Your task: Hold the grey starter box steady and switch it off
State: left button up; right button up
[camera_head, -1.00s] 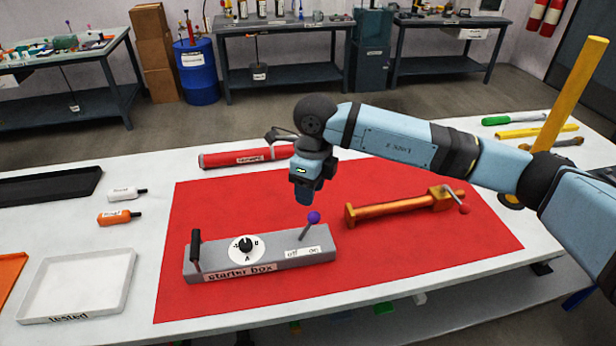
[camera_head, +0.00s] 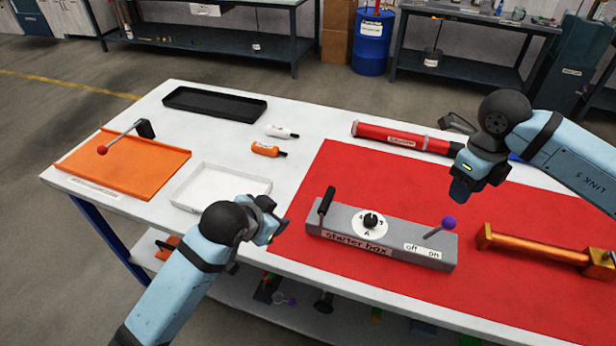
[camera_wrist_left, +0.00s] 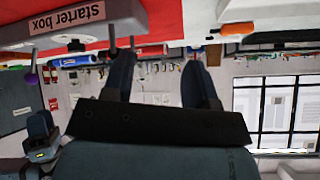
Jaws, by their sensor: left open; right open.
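The grey starter box (camera_head: 335,222) lies on the red mat (camera_head: 300,235). It has a black handle (camera_head: 327,201) at its left end and a round dial (camera_head: 371,221) on top. Its lever with a purple knob (camera_head: 448,223) leans right, towards the "on" label. My left gripper (camera_head: 278,218) is open, left of the box and apart from it. In the left wrist view its two fingers (camera_wrist_left: 160,85) are spread, with the starter box (camera_wrist_left: 65,28) at upper left. My right gripper (camera_head: 462,194) is open above and behind the purple knob; its fingertips are hard to make out.
An orange-brown tube clamp (camera_head: 535,248) lies right of the box. A red tube (camera_head: 400,138) lies behind. A white tray (camera_head: 215,182), an orange tray (camera_head: 120,165), a black tray (camera_head: 215,103) and two small bottles (camera_head: 265,150) are to the left. The white tabletop between trays is bare.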

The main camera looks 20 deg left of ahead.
aim_at(324, 202)
pick_arm(q)
jog(key=w+d+r+n+g, duration=0.4)
jog(key=w+d+r+n, duration=0.1)
jog(key=d+r, duration=0.25)
jog(key=shift+h, duration=0.3)
jog(key=x, duration=1.3)
jog(key=shift+a, duration=0.35)
